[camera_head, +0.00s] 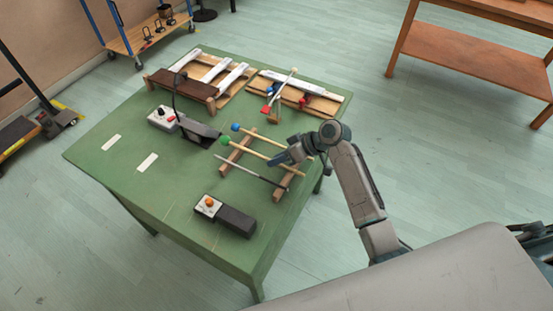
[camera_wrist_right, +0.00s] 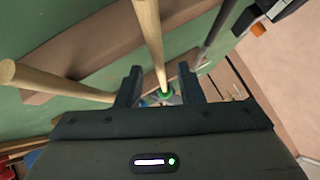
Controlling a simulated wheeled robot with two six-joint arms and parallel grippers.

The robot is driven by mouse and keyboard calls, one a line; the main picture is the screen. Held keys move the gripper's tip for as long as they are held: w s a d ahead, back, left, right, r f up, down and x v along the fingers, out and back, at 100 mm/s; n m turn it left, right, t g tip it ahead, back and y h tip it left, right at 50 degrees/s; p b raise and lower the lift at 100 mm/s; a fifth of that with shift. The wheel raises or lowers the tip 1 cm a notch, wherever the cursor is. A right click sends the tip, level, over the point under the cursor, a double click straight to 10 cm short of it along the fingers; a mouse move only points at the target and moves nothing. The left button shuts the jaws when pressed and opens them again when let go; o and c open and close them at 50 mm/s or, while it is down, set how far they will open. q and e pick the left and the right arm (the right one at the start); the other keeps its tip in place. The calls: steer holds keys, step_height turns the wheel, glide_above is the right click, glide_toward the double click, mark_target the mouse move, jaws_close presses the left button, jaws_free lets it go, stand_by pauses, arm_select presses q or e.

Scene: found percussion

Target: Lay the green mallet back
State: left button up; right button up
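The green mallet has a green head (camera_head: 224,141) and a pale wooden handle. It appears to lie across the two wooden rails of a rack (camera_head: 236,153), beside a blue-headed mallet (camera_head: 235,127) and a thin dark rod (camera_head: 250,171). My right gripper (camera_head: 280,158) is at the green mallet's handle. In the right wrist view its fingers (camera_wrist_right: 159,75) are apart, with gaps on both sides of the handle (camera_wrist_right: 150,35); the green head (camera_wrist_right: 160,97) shows between them. I cannot tell whether a finger touches the handle. My left gripper is not in view.
A small stand (camera_head: 275,108) holds another mallet. The table's front left is mostly clear.

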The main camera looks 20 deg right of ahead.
steer(key=b+v, duration=0.1)
steer(key=v, duration=0.8)
steer(key=shift+d+r+b, duration=0.2)
steer(key=shift+d+b, duration=0.05)
steer(key=shift+b, duration=0.15)
steer(key=shift+s, duration=0.15)
